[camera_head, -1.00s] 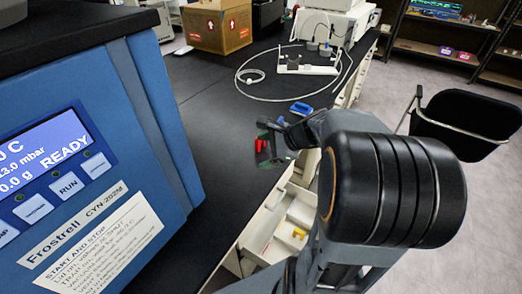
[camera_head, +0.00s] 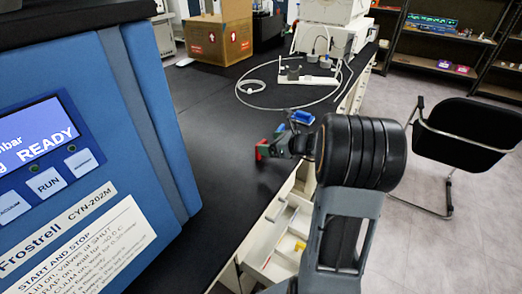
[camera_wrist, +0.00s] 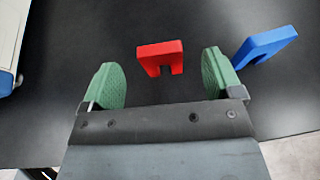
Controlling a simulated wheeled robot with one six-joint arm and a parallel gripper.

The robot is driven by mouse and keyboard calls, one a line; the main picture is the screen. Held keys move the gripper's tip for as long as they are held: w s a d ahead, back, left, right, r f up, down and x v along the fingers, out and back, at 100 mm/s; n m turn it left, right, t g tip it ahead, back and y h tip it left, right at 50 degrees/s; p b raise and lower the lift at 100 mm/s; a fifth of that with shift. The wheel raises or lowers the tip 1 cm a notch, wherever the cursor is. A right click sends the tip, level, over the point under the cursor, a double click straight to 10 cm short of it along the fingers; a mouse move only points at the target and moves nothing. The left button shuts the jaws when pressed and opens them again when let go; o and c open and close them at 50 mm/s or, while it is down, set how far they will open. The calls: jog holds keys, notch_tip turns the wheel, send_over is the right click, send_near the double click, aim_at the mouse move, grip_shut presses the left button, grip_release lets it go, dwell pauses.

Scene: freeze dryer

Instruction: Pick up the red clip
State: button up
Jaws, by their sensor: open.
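The red clip (camera_wrist: 161,55) is a small U-shaped block on the black bench top. In the wrist view it lies ahead of my gripper (camera_wrist: 160,84), roughly between the lines of the two green finger pads and a little beyond them. My gripper is open with nothing between its fingers. In the head view the red clip (camera_head: 262,149) shows at the left of my gripper (camera_head: 274,146), partly hidden by it.
The blue freeze dryer (camera_head: 120,130) stands at the left of the bench. An open drawer (camera_head: 280,235) with small items is below the bench edge. White tubing and a small stand (camera_head: 305,78) are farther back. The middle of the bench (camera_head: 215,110) is clear.

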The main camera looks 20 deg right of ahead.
aim_at(261, 142)
jog(key=shift+x, duration=2.6)
jog(key=shift+c, duration=0.2)
jog(key=shift+s, duration=0.1)
jog(key=c, duration=1)
jog(key=shift+o, duration=0.2)
jog(key=shift+r, duration=0.1)
